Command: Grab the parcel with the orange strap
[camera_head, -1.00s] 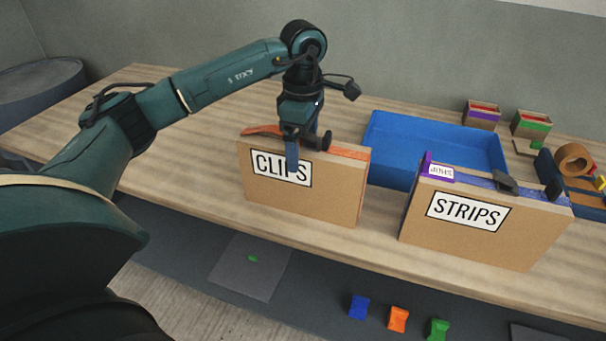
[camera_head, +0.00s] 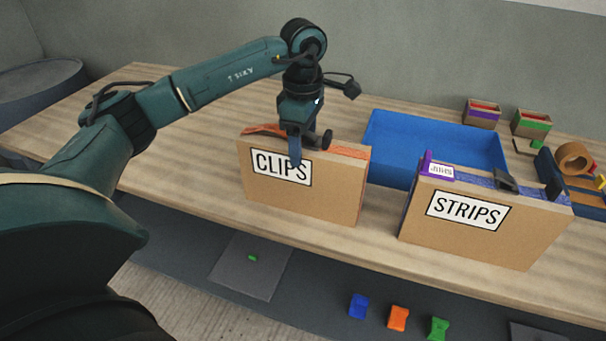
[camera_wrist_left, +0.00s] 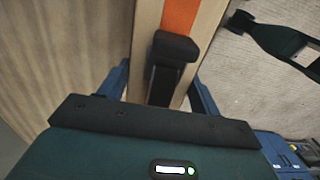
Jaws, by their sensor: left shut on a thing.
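The parcel with the orange strap (camera_head: 300,195) is a tan cardboard box labelled CLIPS, standing upright on the table. Its orange strap (camera_head: 348,151) runs along the top edge with a black buckle. My left gripper (camera_head: 296,155) is over the top of this parcel, one blue finger in front of the label. In the left wrist view the orange strap (camera_wrist_left: 181,18) lies between the two blue fingers, which are shut on the parcel from both sides. The black buckle (camera_wrist_left: 175,48) sits between them. My right gripper is not in view.
A second parcel (camera_head: 480,235) labelled STRIPS with a blue strap stands to the right. A blue tray (camera_head: 435,140) lies behind both. Small boxes (camera_head: 482,115) and a tape roll (camera_head: 574,158) are at the back right. The table left of the parcel is clear.

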